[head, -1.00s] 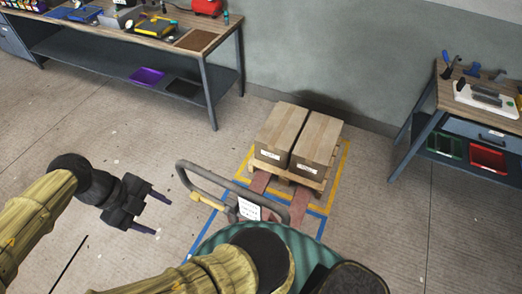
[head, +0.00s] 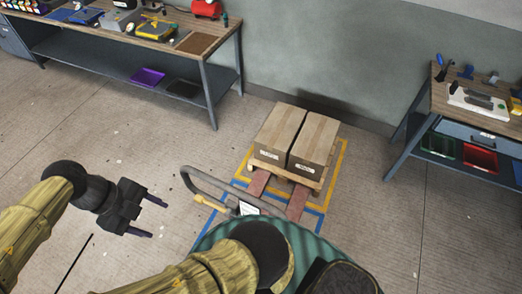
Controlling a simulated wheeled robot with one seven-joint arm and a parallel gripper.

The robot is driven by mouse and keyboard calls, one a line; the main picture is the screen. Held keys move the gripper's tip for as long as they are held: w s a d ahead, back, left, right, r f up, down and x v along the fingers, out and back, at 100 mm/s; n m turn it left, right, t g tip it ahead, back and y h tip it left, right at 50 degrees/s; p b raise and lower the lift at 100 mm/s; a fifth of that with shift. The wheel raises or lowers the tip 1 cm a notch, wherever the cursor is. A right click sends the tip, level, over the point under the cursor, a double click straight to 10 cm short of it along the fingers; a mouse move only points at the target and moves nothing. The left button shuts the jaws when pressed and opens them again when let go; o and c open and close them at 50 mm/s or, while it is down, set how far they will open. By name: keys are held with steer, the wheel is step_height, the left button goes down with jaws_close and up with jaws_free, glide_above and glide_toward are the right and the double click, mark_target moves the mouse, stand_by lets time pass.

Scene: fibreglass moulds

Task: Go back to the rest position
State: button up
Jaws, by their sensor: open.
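My gripper (head: 153,218) is at the lower left of the head view, at the end of my yellow-sleeved arm. Its two dark fingers are apart and point to the right, with nothing between them. It hangs over bare floor, apart from everything, left of the pallet jack handle (head: 188,178).
Two cardboard boxes (head: 315,138) sit on a wooden pallet (head: 315,184) with the jack's red forks under it, within yellow floor tape. A long workbench (head: 222,35) stands at the upper left, another bench (head: 428,98) at the right. Floor left of the jack is clear.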

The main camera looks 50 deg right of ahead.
steer(key=shift+f, duration=0.15)
stand_by(0.4)
steer(key=s+d+f+n+y+b, duration=0.1)
steer(key=d+f+n+y+b, duration=0.15)
steer(key=f+n+b, duration=0.65)
steer(key=s+d+f+n+y+b, duration=0.1)
steer(key=d+f+n+b, duration=0.3)
steer(key=n, duration=0.8)
steer(key=w+n+t+b, duration=0.1)
steer(key=n+t, duration=0.1)
steer(key=n, duration=0.2)
steer(key=w+n+t+b, duration=0.1)
steer(key=n+t+b, duration=0.1)
steer(key=n, duration=0.2)
steer(key=w+n+t+b, duration=0.1)
steer(key=w+n+t, duration=0.1)
steer(key=n, duration=0.3)
steer(key=shift+w+a+r+t, duration=0.1)
steer(key=shift+a+r+t, duration=0.05)
steer(key=shift+r+t, duration=0.15)
steer(key=shift+c, duration=0.4)
